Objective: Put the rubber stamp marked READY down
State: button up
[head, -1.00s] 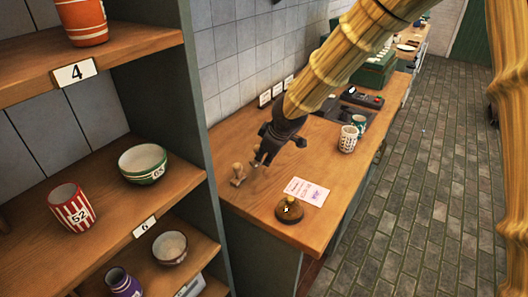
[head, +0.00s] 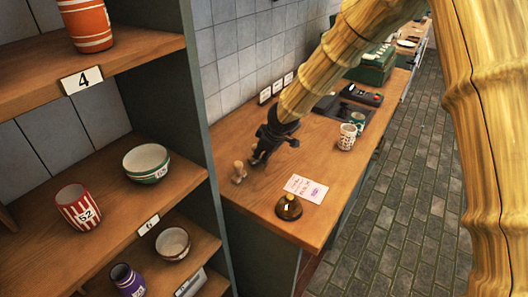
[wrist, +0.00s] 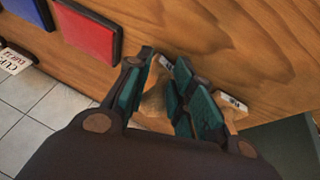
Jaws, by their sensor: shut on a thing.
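My gripper (head: 260,153) is low over the wooden counter (head: 230,203), near its wall side. In the wrist view my gripper (wrist: 160,100) is shut on a wooden stamp (wrist: 153,104), whose handle shows in part between the fingers. A small white label (wrist: 166,62) shows just past the fingers; its word is too small to read. A second wooden stamp (head: 239,171) stands on the counter just left of my gripper. Another white label (wrist: 236,102) shows right of the fingers in the wrist view. Whether the held stamp touches the counter cannot be told.
A red pad (wrist: 88,32) and a blue pad (wrist: 30,8) lie near the wall. A printed card (head: 306,188) and a dark bell (head: 289,207) are at the front. Patterned cups (head: 347,136) stand farther back. A shelf of pottery (head: 120,205) rises at left.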

jog(key=o, duration=0.9)
jog(key=shift+f, duration=0.1)
jog(key=shift+c, duration=0.2)
jog(key=b+v, duration=0.1)
jog(key=v, duration=1.1)
